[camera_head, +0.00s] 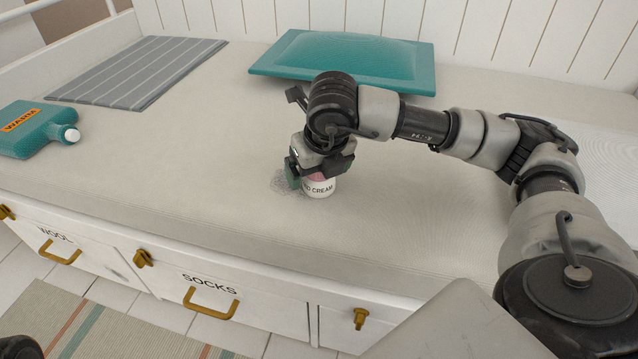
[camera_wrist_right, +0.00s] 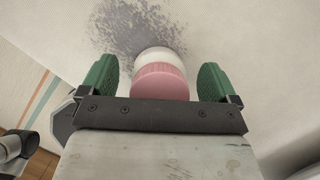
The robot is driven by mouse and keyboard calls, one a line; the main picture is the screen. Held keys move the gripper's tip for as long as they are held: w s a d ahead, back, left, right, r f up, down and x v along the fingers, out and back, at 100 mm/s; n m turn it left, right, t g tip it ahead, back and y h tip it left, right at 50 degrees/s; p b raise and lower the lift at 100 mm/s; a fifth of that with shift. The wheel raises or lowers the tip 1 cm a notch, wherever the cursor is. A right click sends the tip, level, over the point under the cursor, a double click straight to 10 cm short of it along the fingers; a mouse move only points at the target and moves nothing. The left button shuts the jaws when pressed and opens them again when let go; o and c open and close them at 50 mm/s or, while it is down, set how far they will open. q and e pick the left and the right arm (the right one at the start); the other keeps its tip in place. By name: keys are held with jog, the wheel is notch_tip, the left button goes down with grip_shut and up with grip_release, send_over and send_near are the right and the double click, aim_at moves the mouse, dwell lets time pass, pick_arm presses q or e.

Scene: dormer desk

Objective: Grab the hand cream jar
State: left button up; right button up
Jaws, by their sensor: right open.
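The hand cream jar (camera_head: 319,188) stands on the pale cushioned bench top, with a white body, dark lettering and a pink lid. My right gripper (camera_head: 318,177) is directly above and around it, partly hiding the lid. In the right wrist view the jar (camera_wrist_right: 161,75) sits between the two green finger pads of my right gripper (camera_wrist_right: 158,82). The fingers are open, with a gap on both sides of the jar. My left gripper is not in view; only a dark piece shows at the lower left corner.
A teal cushion (camera_head: 345,60) lies behind my right arm. A grey striped mat (camera_head: 140,70) and a teal bottle labelled WARM (camera_head: 30,130) lie to the left. The bench's front edge has drawers, one labelled SOCKS (camera_head: 215,300). The bench between bottle and jar is clear.

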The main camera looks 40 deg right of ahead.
jog(key=c, duration=1.1)
jog(key=shift+r, duration=0.15)
